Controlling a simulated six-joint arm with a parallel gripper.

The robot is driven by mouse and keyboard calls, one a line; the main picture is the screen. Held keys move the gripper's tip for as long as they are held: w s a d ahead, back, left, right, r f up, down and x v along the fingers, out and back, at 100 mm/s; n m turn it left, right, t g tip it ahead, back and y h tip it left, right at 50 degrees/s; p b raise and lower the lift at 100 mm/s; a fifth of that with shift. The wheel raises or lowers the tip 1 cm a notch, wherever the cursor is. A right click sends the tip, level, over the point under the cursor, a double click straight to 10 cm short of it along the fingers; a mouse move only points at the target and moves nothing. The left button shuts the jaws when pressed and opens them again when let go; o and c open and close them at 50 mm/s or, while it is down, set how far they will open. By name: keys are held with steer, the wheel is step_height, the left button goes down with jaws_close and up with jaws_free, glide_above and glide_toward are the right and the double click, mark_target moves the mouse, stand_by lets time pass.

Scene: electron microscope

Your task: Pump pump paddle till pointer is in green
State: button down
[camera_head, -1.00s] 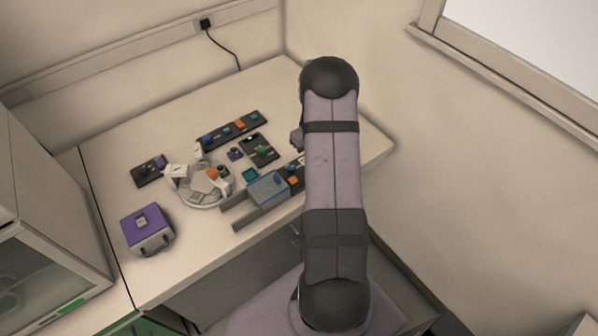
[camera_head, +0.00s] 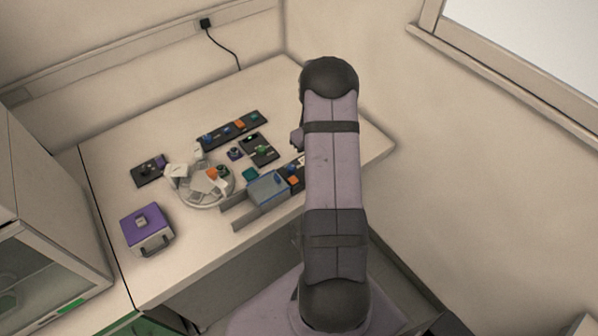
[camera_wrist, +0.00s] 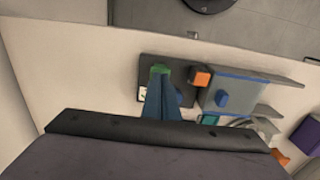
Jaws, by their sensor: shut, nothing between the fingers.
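In the wrist view a dark panel (camera_wrist: 150,72) lies under my gripper. It carries a green part (camera_wrist: 160,69), an orange block (camera_wrist: 200,78) and a small white dial-like face (camera_wrist: 143,94). I cannot tell for sure which part is the pump paddle, and the pointer and any green zone are too small to read. My gripper (camera_wrist: 161,78) is shut and empty, its blue-teal fingers reaching over the panel beside the white face, with the tips by the green part. I cannot tell whether they touch it. In the head view my arm hides the gripper and part of the panel (camera_head: 297,171).
In the head view a round carousel (camera_head: 190,200), a purple-topped box (camera_head: 146,224) and control panels (camera_head: 234,130) share the desk.

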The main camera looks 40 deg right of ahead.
steer(key=shift+f+b, duration=0.7)
steer(key=shift+f, duration=0.4)
steer(key=shift+r, duration=0.15)
stand_by(0.4)
steer(key=shift+r+p, duration=2.55)
steer(key=shift+r, duration=0.9)
